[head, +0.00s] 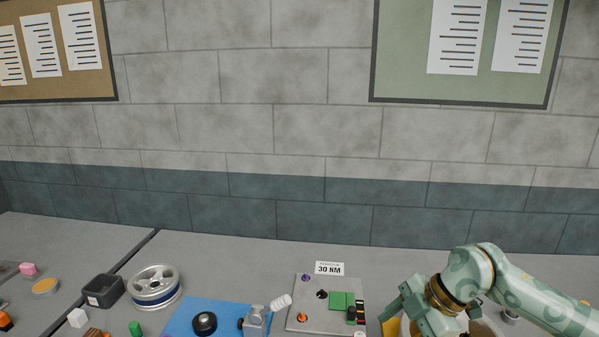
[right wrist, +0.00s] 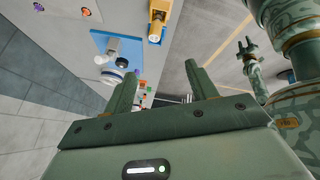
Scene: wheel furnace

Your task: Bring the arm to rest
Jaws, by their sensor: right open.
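My right arm comes in from the right in the head view, low over the grey bench (head: 240,253). My right gripper (head: 402,308) is beside the right edge of the grey panel. In the right wrist view my right gripper (right wrist: 160,88) is open, its two fingers apart with nothing between them. What looks like my left gripper (right wrist: 246,48) shows small at the upper right of that view, away from the bench. Its jaws are too small to judge. It is not in the head view.
A blue mat (head: 182,322) holds a black round part (head: 204,323) and a grey clamp-like fixture (head: 256,322). A grey panel (head: 313,287) with a "30 NM" sign (head: 329,268) stands right of it. A wheel rim (head: 155,286) and black bin (head: 103,291) sit left.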

